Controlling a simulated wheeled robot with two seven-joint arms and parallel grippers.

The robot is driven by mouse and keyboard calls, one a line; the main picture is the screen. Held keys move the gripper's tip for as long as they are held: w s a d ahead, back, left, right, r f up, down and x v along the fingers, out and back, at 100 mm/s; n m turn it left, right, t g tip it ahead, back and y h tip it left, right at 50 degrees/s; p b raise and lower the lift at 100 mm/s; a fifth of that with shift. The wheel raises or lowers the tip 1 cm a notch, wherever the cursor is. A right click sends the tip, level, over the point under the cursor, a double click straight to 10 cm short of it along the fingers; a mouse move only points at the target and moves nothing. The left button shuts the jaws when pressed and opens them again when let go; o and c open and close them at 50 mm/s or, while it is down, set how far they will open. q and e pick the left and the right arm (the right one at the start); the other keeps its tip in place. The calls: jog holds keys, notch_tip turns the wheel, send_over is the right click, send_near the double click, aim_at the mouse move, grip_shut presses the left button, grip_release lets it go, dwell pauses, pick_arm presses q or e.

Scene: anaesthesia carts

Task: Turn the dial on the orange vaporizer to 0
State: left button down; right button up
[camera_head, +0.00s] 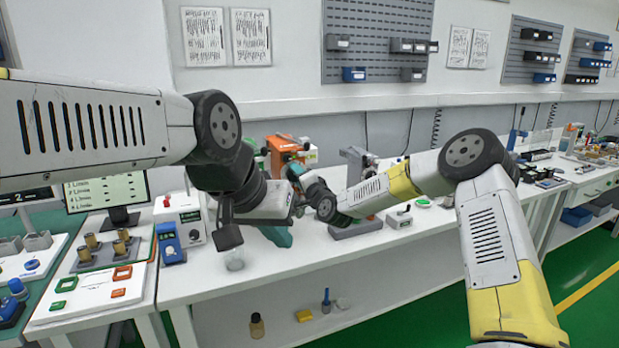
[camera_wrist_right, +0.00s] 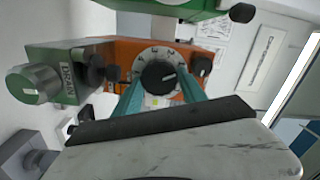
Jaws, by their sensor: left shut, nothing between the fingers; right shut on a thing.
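The orange vaporizer (camera_head: 287,146) stands on the white bench in the head view, partly behind my arms. In the right wrist view the vaporizer (camera_wrist_right: 122,50) fills the upper middle. Its dial (camera_wrist_right: 158,74) has a black knob on a white numbered ring; I cannot read its setting. My right gripper (camera_wrist_right: 161,92) has its teal fingers on either side of the dial and is shut on it. In the head view the right gripper is small and partly hidden by its wrist. My left gripper (camera_head: 278,237) is shut and empty, low over the front of the bench.
A green block marked DRAIN (camera_wrist_right: 67,72) with a round knob adjoins the vaporizer in the right wrist view. A green unit (camera_wrist_right: 165,7) lies just beyond it. A blue device (camera_head: 170,243) stands left.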

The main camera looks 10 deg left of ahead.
jog(key=shift+f+m, duration=0.15)
jog(key=shift+m, duration=1.75)
jog(key=o, duration=1.4)
jog(key=shift+c, duration=0.2)
jog(key=v, duration=0.8)
jog(key=shift+w, duration=0.1)
